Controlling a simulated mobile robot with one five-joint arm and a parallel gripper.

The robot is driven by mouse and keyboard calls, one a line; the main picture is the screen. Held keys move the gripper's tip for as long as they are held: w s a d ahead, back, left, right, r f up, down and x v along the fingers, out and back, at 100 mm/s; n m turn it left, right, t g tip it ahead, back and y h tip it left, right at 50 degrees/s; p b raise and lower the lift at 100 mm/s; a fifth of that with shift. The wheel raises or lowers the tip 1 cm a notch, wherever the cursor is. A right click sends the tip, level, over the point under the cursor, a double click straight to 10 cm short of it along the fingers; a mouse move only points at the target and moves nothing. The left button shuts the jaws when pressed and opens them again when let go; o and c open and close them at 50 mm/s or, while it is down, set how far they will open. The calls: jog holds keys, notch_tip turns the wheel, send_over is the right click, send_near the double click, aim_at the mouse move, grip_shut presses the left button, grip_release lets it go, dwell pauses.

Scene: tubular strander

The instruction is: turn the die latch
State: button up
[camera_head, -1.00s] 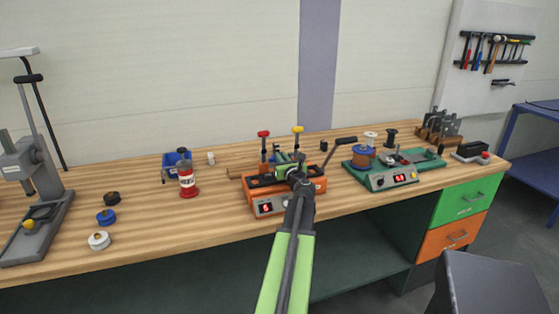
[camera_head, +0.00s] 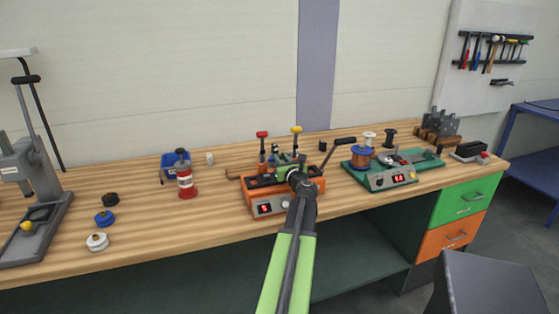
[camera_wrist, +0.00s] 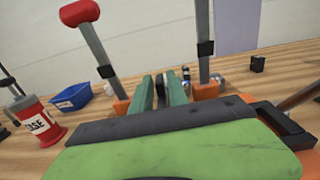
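An orange machine (camera_head: 272,208) with a red digit display stands on the bench in the middle of the head view. A red-capped lever (camera_head: 262,135) and a yellow-capped lever (camera_head: 297,130) rise from it. My gripper (camera_head: 283,160) is over the top of this machine. In the wrist view its two green fingers (camera_wrist: 159,90) point away between the two upright levers. A narrow dark piece shows between the fingers; I cannot tell whether they touch it. I cannot make out the die latch for certain; my gripper and wrist cover much of the machine's top.
A red can (camera_head: 186,180) and a blue bin (camera_head: 173,160) stand left of the machine. A black-handled lever (camera_head: 345,141) slants up at its right. A green machine (camera_head: 395,178) with spools is farther right.

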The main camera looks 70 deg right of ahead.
jog(key=v, duration=1.1)
jog(key=shift+a, duration=0.2)
jog(key=shift+s, duration=0.1)
